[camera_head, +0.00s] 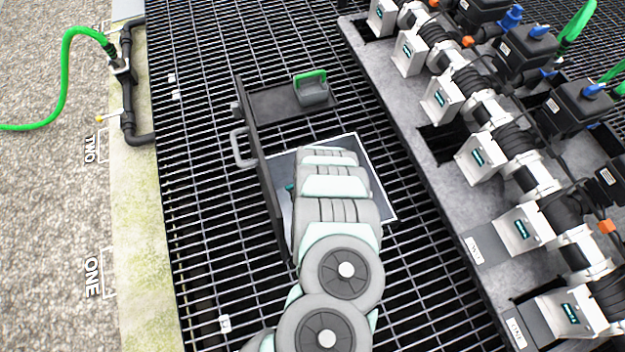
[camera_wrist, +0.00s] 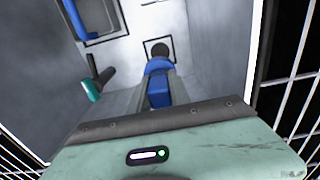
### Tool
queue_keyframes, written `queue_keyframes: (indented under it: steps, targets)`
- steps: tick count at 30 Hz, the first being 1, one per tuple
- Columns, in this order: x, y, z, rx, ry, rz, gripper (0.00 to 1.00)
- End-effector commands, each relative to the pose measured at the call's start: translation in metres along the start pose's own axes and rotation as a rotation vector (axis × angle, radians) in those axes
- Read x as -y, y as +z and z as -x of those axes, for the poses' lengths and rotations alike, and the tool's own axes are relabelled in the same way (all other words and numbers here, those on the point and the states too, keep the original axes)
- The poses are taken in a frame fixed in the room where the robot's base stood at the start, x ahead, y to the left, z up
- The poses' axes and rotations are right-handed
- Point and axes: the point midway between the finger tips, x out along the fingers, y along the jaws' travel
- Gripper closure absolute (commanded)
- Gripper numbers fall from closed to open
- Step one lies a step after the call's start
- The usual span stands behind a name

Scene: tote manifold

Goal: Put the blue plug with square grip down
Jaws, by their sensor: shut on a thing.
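The blue plug with square grip (camera_wrist: 158,92) is in the lower middle of the wrist view, its dark round end pointing away from me. My gripper (camera_wrist: 160,76) is shut on it, with the grey fingers at its sides. Beyond the plug is the grey-walled inside of a tote (camera_wrist: 215,40), with a pale floor bearing a dark-outlined square. I cannot tell whether the plug touches the floor. In the head view my arm hides the gripper and plug above the tote, whose pale rim (camera_head: 385,205) shows.
A teal and black piece (camera_wrist: 92,88) lies left of the plug; a blue piece (camera_wrist: 74,18) is at upper left. A grey block with a green handle (camera_head: 312,92) stands behind the tote. The valve manifold (camera_head: 480,155) runs along the right. Open grating (camera_head: 215,200) lies left.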

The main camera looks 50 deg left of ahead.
Motion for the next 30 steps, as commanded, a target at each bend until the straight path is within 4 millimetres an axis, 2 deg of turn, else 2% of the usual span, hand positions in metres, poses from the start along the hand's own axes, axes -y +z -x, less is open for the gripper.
queue_keyframes:
  steps: [1, 3, 9, 12, 20, 27, 30]
  targets:
    - [0.000, -0.001, -0.023, -0.001, 0.000, -0.001, 1.00]
    - [0.000, -0.003, -0.042, -0.003, 0.000, -0.002, 1.00]
    - [0.000, -0.002, -0.092, -0.001, 0.002, -0.005, 1.00]
    - [0.001, -0.001, -0.108, 0.000, -0.001, -0.005, 1.00]
    - [-0.001, 0.001, -0.122, 0.002, 0.002, -0.004, 1.00]
    - [0.000, 0.000, -0.153, 0.001, 0.001, -0.003, 1.00]
    - [0.001, 0.001, -0.159, 0.001, -0.002, -0.004, 1.00]
